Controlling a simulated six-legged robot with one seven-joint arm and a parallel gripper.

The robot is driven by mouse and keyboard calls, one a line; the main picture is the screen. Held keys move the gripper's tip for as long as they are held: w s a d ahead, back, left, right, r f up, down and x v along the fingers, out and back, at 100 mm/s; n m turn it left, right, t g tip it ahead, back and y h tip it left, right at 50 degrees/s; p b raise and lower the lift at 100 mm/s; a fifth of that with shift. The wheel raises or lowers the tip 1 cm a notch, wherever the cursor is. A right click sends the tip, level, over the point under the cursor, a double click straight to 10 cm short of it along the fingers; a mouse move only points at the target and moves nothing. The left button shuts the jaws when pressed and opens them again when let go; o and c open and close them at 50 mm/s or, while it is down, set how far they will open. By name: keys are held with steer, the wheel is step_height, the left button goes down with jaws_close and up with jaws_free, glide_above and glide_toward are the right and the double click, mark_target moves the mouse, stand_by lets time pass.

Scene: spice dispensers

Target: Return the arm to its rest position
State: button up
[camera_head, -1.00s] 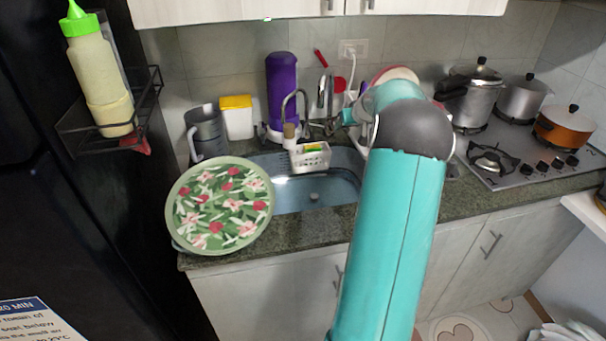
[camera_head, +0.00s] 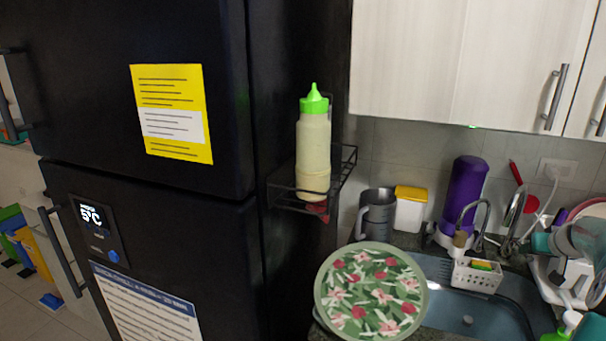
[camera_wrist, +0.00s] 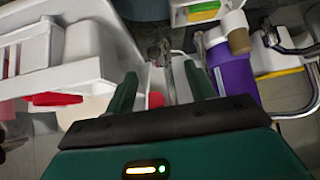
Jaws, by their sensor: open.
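My gripper (camera_wrist: 162,85) shows in the wrist view as two dark green fingers. They are apart, with nothing held between them. Past the fingertips are blurred metal and red parts that I cannot clearly name. A purple bottle (camera_wrist: 234,78) lies just right of the right finger in that view. A white rack (camera_wrist: 90,85) fills the left side. A squeeze bottle with a green cap (camera_head: 313,145) stands upright on a wire shelf (camera_head: 290,198) on the fridge's side.
The black fridge (camera_head: 190,210) fills the left of the head view. A floral round tray (camera_head: 372,295) stands beside the sink (camera_head: 465,318). A purple bottle (camera_head: 462,195), a grey jug (camera_head: 376,213) and a white container (camera_head: 410,212) stand behind. White cabinets (camera_head: 450,60) hang above.

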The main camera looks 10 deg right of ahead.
steer(key=a+r+n+y, duration=0.1)
steer(key=a+r, duration=0.2)
steer(key=a, duration=0.9)
steer(key=a+r+n+g+y, duration=0.1)
steer(key=a+r, duration=0.2)
steer(key=a, duration=0.8)
steer(key=a+r+n+y, duration=0.1)
steer(key=a+r, duration=0.2)
steer(key=a, duration=0.9)
steer(key=s+a+n, duration=0.2)
steer(key=s+a, duration=0.6)
steer(key=a, duration=0.5)
steer(key=s+a+f, duration=0.1)
steer(key=s+a, duration=0.3)
steer(key=s, duration=0.2)
steer(key=s+a+f+g+y, duration=0.1)
steer(key=s+a+f, duration=0.1)
steer(key=s+a, duration=0.2)
steer(key=shift+s+f, duration=0.15)
steer(key=shift+s, duration=1.05)
